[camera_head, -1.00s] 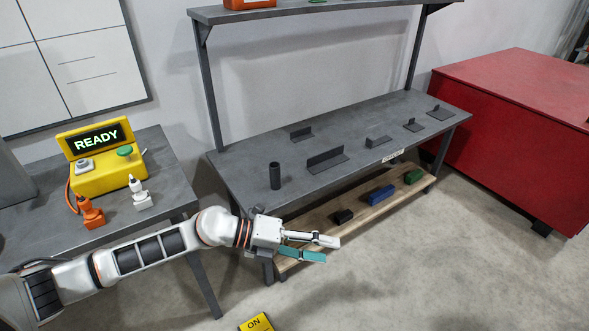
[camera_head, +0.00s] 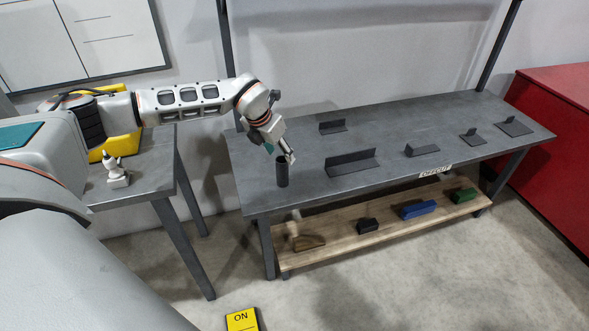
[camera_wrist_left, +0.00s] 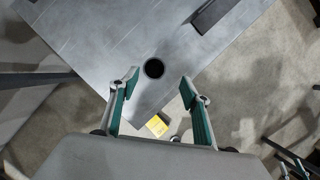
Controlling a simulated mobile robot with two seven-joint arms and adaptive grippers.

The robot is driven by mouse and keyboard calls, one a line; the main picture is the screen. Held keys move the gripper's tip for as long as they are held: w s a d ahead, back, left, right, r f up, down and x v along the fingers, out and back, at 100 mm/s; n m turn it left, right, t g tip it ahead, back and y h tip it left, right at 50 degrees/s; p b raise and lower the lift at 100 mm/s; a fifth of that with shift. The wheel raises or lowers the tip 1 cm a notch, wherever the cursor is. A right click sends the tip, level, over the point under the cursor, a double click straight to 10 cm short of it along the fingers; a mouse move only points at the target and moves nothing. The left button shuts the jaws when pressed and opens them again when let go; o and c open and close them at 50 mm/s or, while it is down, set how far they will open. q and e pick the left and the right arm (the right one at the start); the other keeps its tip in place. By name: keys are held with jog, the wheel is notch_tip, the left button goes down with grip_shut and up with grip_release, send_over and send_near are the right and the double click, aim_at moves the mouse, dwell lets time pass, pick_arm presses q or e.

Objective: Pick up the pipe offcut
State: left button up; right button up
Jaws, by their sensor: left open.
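The pipe offcut is a short dark grey cylinder (camera_head: 282,173) standing upright on the left end of the grey workbench (camera_head: 245,187). In the left wrist view its round dark open end (camera_wrist_left: 154,69) shows from above, centred just beyond the fingertips. My left gripper (camera_head: 287,157) points down at the top of the pipe in the head view. In the left wrist view the left gripper (camera_wrist_left: 160,85) is open, with its teal-lined fingers apart and nothing between them. Whether a finger touches the pipe cannot be told.
Several dark angle brackets, one of them long (camera_head: 351,164), stand on the bench right of the pipe. A wooden lower shelf (camera_head: 340,239) holds black, blue (camera_head: 419,210) and green blocks. A side table with a white bottle (camera_head: 116,172) stands left. A red cabinet (camera_head: 560,130) is at right.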

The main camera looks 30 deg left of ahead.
aim_at(282, 165)
pick_arm(q)
jog(key=shift+a+b+x, duration=0.25)
jog(key=shift+b+x, duration=0.05)
jog(key=shift+x, duration=0.95)
jog(key=x, duration=0.1)
jog(key=b+x, duration=0.1)
jog(key=x, duration=0.3)
jog(key=shift+s+a+f+b, duration=0.2)
jog(key=shift+a+f+b, duration=0.15)
jog(key=shift+f+b, duration=0.05)
jog(key=shift+w+r, duration=0.1)
jog(key=shift+r, duration=0.1)
jog(key=shift+c, duration=1.2)
grip_shut()
pick_arm(e)
jog(key=shift+w+a+f, duration=0.15)
jog(key=shift+w+a, duration=0.05)
jog(key=shift+a, duration=0.2)
